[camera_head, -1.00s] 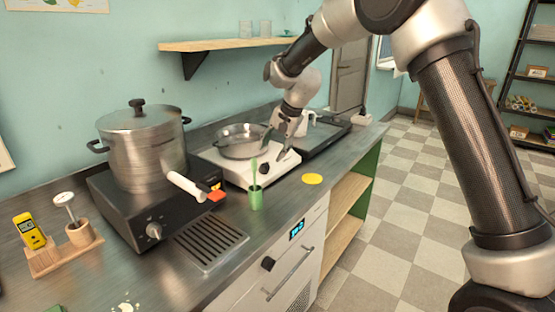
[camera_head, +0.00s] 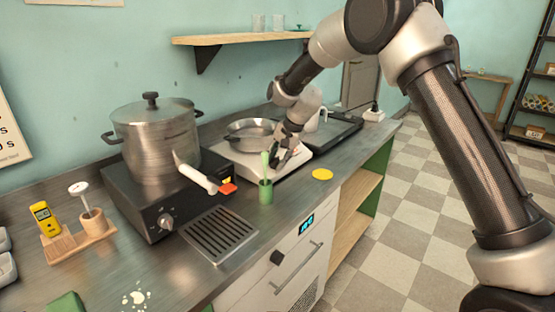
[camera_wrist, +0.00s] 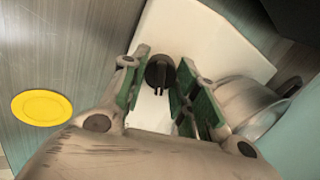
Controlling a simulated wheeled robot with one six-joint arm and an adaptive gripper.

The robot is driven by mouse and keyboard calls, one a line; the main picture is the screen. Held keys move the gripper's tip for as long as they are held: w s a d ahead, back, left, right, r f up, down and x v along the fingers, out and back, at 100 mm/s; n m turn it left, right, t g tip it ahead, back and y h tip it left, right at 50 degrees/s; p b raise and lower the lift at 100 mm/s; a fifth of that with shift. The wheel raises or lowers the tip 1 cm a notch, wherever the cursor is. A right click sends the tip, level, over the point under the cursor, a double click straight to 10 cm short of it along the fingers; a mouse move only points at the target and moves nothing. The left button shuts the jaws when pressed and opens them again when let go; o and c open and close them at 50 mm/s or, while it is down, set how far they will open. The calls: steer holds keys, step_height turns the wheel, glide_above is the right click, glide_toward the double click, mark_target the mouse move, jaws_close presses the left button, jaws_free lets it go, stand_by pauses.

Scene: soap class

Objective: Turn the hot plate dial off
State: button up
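The white hot plate (camera_head: 298,161) stands on the counter with a metal pan (camera_head: 250,131) on it. In the wrist view its white top (camera_wrist: 205,38) carries a black dial (camera_wrist: 159,72). My gripper (camera_head: 280,156) is low at the plate's front in the head view and hides the dial there. In the wrist view my gripper (camera_wrist: 157,66) is open, with one green-padded finger on each side of the dial. The right finger is very close to the dial; I cannot tell whether either finger touches it.
A green cup (camera_head: 265,191) with a green utensil stands just in front of the white plate. A yellow disc (camera_head: 322,174) lies to the right; it also shows in the wrist view (camera_wrist: 41,108). A black burner (camera_head: 147,213) with a large pot (camera_head: 155,150) is at left.

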steer(key=shift+c, duration=1.4)
steer(key=shift+n, duration=0.3)
steer(key=n, duration=0.5)
steer(key=shift+a+n+h, duration=0.1)
steer(key=shift+n+h, duration=0.2)
steer(key=n, duration=0.3)
steer(key=shift+r, duration=0.1)
steer(key=shift+s+a+n+t, duration=0.1)
steer(key=shift+n+t, duration=0.3)
steer(key=shift+n, duration=1.7)
steer(key=o, duration=1)
